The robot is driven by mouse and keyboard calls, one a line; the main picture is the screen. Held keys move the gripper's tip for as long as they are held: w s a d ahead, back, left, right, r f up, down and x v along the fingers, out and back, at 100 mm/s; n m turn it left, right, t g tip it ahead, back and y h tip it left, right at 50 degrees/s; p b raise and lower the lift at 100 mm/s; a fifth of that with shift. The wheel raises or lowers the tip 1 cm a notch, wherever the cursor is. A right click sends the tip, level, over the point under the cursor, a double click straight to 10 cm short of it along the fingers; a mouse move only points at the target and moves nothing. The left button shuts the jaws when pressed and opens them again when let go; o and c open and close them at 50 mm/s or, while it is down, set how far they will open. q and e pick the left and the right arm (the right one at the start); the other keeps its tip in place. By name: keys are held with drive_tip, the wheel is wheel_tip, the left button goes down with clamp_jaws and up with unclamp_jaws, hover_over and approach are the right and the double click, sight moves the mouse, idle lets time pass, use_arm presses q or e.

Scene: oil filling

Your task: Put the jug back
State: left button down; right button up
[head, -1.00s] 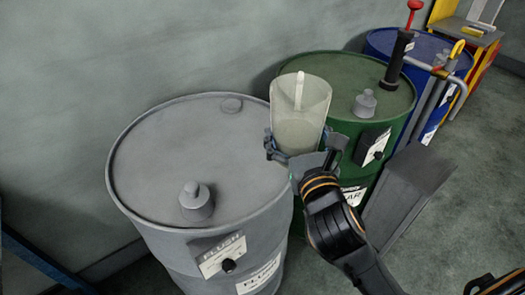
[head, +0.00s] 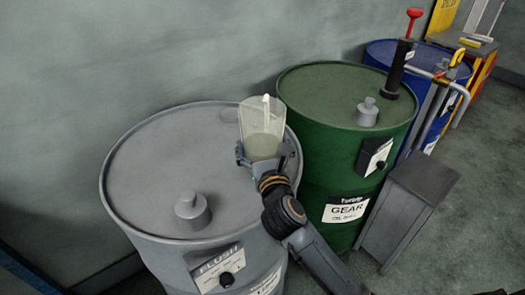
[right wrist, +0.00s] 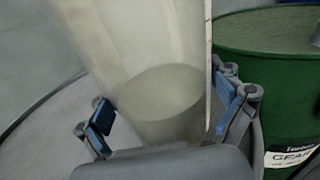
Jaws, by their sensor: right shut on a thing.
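The jug (head: 262,122) is a translucent, pale container with a light handle strip. My right gripper (head: 265,158) is shut around its lower part and holds it over the right side of the grey drum (head: 150,165). In the right wrist view the jug (right wrist: 150,85) stands between the blue-padded fingers (right wrist: 165,105), tilted in that picture, with a pale level or base visible inside. I cannot tell whether the jug's bottom touches the drum top. My left gripper is not in view.
A green drum (head: 325,150) labelled GEAR stands just right of the jug. A grey box stand (head: 405,205) is at the right. The left part of the grey drum top is clear except for a grey cap (head: 190,208).

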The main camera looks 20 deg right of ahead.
drive_tip(key=shift+f, duration=1)
drive_tip(key=shift+f, duration=0.2)
drive_tip(key=o, duration=1.3)
drive_tip(key=shift+r, duration=0.1)
drive_tip(key=shift+s, duration=0.25)
drive_tip(key=s, duration=0.4)
drive_tip(key=s+a+b, duration=0.1)
drive_tip(key=s, duration=0.6)
drive_tip(key=shift+s+a, duration=0.2)
drive_tip(key=shift+s, duration=0.1)
